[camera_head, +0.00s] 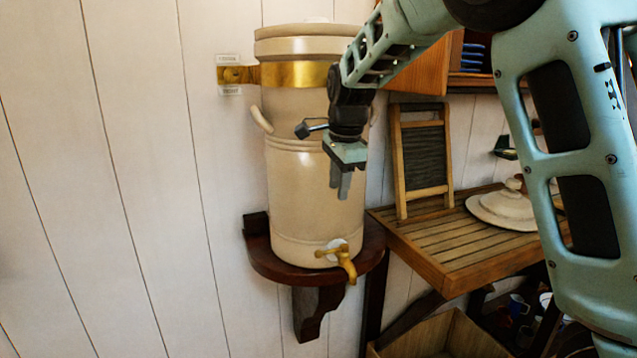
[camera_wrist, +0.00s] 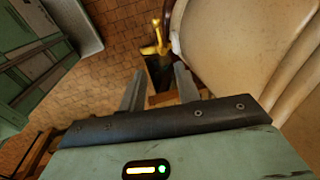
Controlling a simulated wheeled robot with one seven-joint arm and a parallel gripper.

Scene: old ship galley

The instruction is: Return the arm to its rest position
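My gripper (camera_head: 341,184) points down in front of the large cream stoneware crock (camera_head: 300,200), beside its upper body and above its brass tap (camera_head: 340,260). In the wrist view the two fingers of my gripper (camera_wrist: 158,80) are apart with nothing between them. The tap (camera_wrist: 157,42) shows beyond the fingertips, lower down. The crock's curved side (camera_wrist: 235,40) fills the right of the wrist view, close to the gripper. My arm reaches in from the upper right of the head view.
The crock stands on a dark wooden wall shelf (camera_head: 262,255), held by a brass band (camera_head: 290,74). A slatted wooden counter (camera_head: 440,250) to the right bears a washboard (camera_head: 422,160) and a pale lidded dish (camera_head: 505,208). A wooden cabinet (camera_head: 425,72) hangs above. The left has bare plank wall.

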